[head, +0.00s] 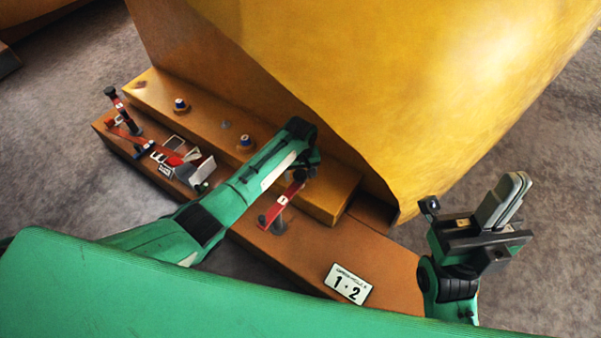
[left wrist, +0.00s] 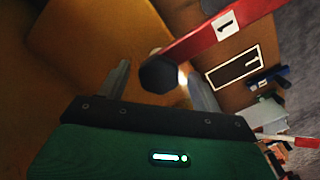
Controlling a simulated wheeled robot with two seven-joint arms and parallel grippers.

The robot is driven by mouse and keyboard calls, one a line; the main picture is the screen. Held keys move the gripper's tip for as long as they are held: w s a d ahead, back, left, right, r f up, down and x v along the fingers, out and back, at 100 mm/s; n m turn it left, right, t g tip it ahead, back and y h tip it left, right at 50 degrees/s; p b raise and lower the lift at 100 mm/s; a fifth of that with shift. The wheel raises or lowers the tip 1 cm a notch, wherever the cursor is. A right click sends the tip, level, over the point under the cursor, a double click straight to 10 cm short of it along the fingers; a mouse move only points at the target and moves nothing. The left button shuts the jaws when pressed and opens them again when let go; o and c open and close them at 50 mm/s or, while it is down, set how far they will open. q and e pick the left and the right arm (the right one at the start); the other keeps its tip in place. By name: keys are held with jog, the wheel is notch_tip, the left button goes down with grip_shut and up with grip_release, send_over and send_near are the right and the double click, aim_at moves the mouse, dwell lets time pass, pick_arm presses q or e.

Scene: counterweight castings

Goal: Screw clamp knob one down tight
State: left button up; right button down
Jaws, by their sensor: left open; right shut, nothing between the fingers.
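Clamp one is a red bar with a white "1" label (head: 283,200), on the orange casting in the head view. The red bar (left wrist: 222,31) also crosses the top of the left wrist view. Its dark knob (left wrist: 158,75) shows at the bar's end in the left wrist view. My left gripper (left wrist: 156,69) is open, with one finger on each side of the knob in that picture; I cannot tell whether they touch it. In the head view my left gripper (head: 306,168) is partly hidden by its own wrist. My right gripper (head: 512,202) is shut and empty, off to the right.
A second red clamp (head: 121,108) stands at the casting's far left end. Small blue-topped studs (head: 180,104) sit on the upper step. A large yellow body (head: 420,90) overhangs behind; grey floor is clear at right.

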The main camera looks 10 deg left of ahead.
pick_arm(q)
jog(key=c, duration=1)
